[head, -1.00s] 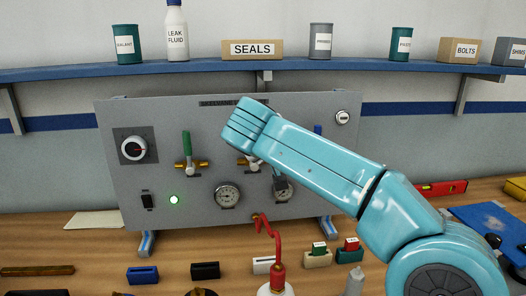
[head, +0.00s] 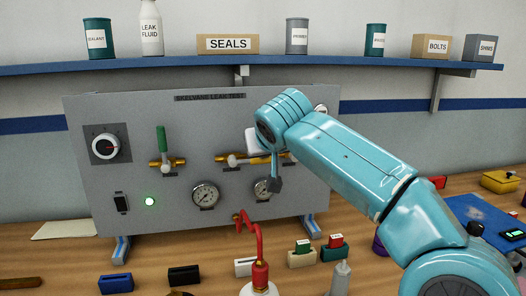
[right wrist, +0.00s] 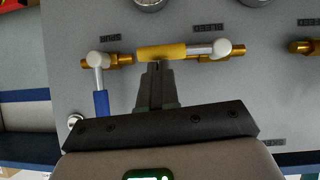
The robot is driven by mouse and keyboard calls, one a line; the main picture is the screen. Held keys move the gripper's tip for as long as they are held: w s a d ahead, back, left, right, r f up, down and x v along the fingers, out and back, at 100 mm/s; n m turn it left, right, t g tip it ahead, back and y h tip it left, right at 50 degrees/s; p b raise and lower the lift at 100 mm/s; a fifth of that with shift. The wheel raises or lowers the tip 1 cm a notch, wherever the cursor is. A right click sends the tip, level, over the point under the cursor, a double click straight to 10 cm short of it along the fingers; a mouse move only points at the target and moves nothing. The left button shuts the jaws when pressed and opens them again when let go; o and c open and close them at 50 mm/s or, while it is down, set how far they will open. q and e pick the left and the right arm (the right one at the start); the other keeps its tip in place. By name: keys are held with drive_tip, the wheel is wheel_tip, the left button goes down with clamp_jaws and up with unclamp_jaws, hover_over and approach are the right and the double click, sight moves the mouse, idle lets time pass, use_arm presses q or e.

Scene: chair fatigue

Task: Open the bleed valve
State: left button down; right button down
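The bleed valve has a white pivot (head: 232,160) and a yellow handle. In the right wrist view, where the labels appear upside down, the yellow handle (right wrist: 161,52) lies level, in line with its brass pipe, near the BLEED label (right wrist: 208,27). My right gripper (right wrist: 156,68) has its fingers together, with the tips at the handle's edge; I cannot tell whether they touch. In the head view, my right gripper (head: 275,184) is in front of the panel, and my arm hides part of the valve. My left gripper is out of view.
The grey panel (head: 110,185) also carries a green-handled valve (head: 161,140), gauges (head: 206,195) and a lit green lamp (head: 150,202). A blue-handled valve (right wrist: 101,103) is beside the fingers.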

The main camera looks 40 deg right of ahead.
drive_tip(key=shift+f, duration=0.1)
idle(0.4)
